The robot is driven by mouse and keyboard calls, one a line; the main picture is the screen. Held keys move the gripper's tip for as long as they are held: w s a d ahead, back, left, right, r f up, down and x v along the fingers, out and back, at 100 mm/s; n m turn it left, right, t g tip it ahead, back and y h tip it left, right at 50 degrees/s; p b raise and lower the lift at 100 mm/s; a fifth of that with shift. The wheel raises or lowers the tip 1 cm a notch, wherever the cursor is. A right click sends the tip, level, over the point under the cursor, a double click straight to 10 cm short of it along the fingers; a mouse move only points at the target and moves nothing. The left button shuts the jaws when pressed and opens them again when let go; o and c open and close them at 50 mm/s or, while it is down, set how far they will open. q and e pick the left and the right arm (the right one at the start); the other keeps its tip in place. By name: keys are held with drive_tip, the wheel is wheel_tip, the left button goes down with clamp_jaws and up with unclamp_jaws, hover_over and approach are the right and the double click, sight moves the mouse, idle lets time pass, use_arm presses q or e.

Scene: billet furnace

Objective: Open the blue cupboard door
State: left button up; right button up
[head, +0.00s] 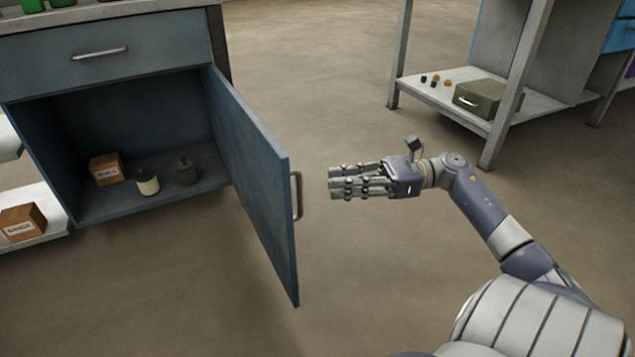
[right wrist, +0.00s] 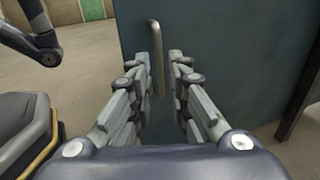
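The blue cupboard door (head: 255,180) stands swung wide open, its hinge side at the right of the cupboard (head: 110,45). Its metal handle (head: 297,195) is on the outer face near the free edge. My right gripper (head: 332,183) is to the right of the handle, apart from it, with its fingers pointing at the door. In the right wrist view the fingers (right wrist: 160,75) are spread, with the handle (right wrist: 155,55) beyond and between them and the door (right wrist: 225,50) behind. Nothing is held. My left gripper is not in view.
Inside the cupboard are a cardboard box (head: 106,168), a white jar (head: 147,182) and a dark bottle (head: 187,170). Another box (head: 22,222) lies on a low shelf at left. A workbench with a green case (head: 480,98) stands at upper right. The floor between is clear.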

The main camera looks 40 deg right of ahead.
drive_tip(key=v, duration=0.4)
idle(0.6)
